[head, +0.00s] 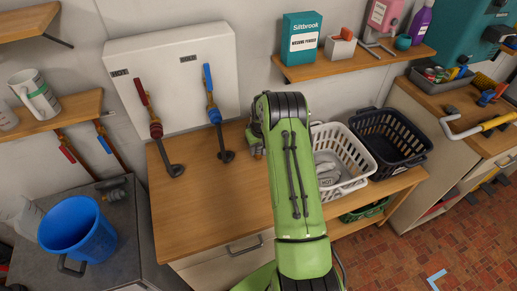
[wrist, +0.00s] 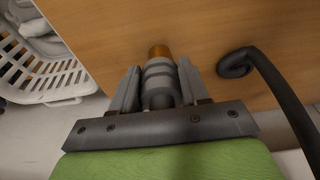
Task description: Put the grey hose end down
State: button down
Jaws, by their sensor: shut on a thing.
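The grey hose end (wrist: 160,77), a ribbed grey cylinder with a brass-coloured tip, is between the two fingers of my gripper (wrist: 159,83) in the wrist view. My gripper is shut on it. In the head view my gripper (head: 254,137) is largely hidden by my green arm, over the back right part of the wooden counter (head: 205,210). Only a small brass-coloured bit of the hose end (head: 258,153) shows there. I cannot tell whether the hose end touches the counter.
A blue-handled tap (head: 211,100) and a red-handled tap (head: 152,115) with dark pipes stand left of my gripper. A white basket (head: 350,150) and a black basket (head: 400,145) are to the right. The counter's front left is clear. A blue bucket (head: 75,230) stands farther left.

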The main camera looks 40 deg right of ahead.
jog(key=shift+f, duration=0.55)
jog(key=c, duration=0.6)
grip_release()
jog(key=shift+o, duration=0.2)
jog(key=shift+r, duration=0.1)
